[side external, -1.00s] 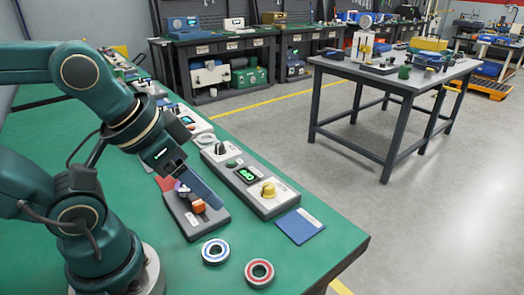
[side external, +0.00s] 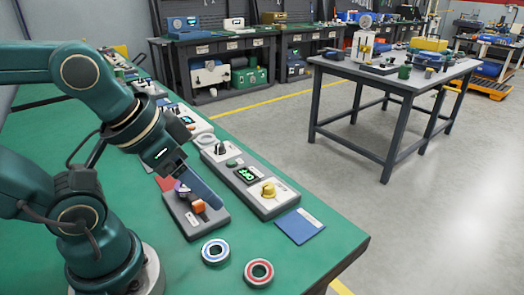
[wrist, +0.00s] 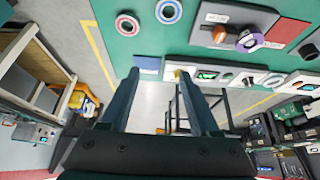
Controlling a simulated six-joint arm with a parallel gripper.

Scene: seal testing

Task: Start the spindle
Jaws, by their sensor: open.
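The pale control box (side external: 256,204) lies on the green bench. It carries a yellow knob (side external: 268,190), a lit green display (side external: 246,174), a small green button (side external: 232,163) and a dark knob (side external: 221,149). The box also shows in the wrist view, with the yellow knob (wrist: 180,75) near the fingertips and the display (wrist: 207,76) to its right. A dark fixture (side external: 190,228) with an orange block (side external: 198,206) and a purple ring (side external: 181,187) sits beside the box. My gripper (wrist: 160,74) is open and empty, above the fixture in the side view.
A blue-marked ring (side external: 215,251) and a red-marked ring (side external: 259,272) lie near the bench's front edge. A blue card (side external: 299,226) lies beside the control box. Other devices (side external: 188,122) stand farther back. A grey table (side external: 345,69) stands across the floor.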

